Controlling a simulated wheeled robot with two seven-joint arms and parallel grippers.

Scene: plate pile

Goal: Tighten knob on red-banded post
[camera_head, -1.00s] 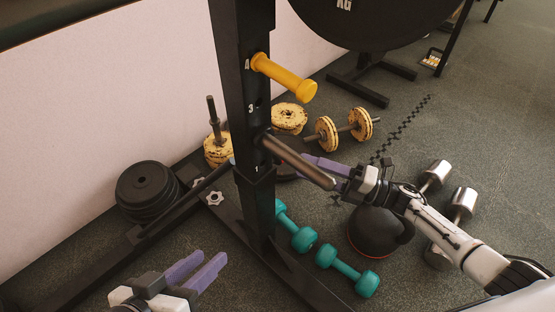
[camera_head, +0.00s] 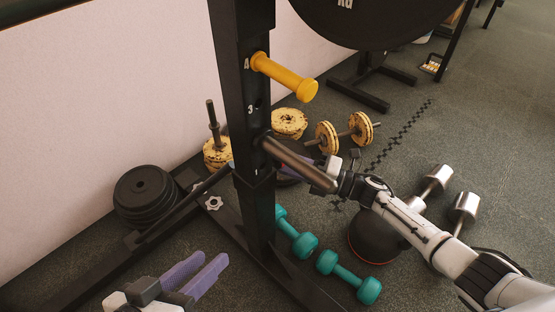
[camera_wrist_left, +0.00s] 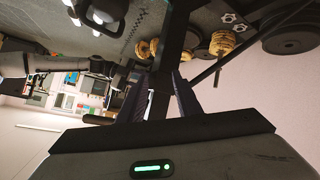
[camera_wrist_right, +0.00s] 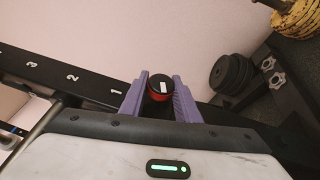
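The black post (camera_head: 243,85) stands upright in the head view, with numbers on its face. A black knob with a red band (camera_wrist_right: 160,92) shows in the right wrist view, in the gap between the purple fingers. My right gripper (camera_wrist_right: 160,77) is open with a finger on each side of it; I cannot tell whether they touch. In the head view the right gripper's fingers are mostly hidden behind the metal bar (camera_head: 295,160), and the knob is not visible. My left gripper (camera_head: 205,263) is open and empty, low and left of the post.
A yellow peg (camera_head: 285,77) juts from the post above the bar. Black plates (camera_head: 145,193) lie left. Teal dumbbells (camera_head: 348,277), a kettlebell (camera_head: 372,240) and chrome dumbbells (camera_head: 463,207) are on the floor at right. Yellow plates (camera_head: 289,122) lie behind.

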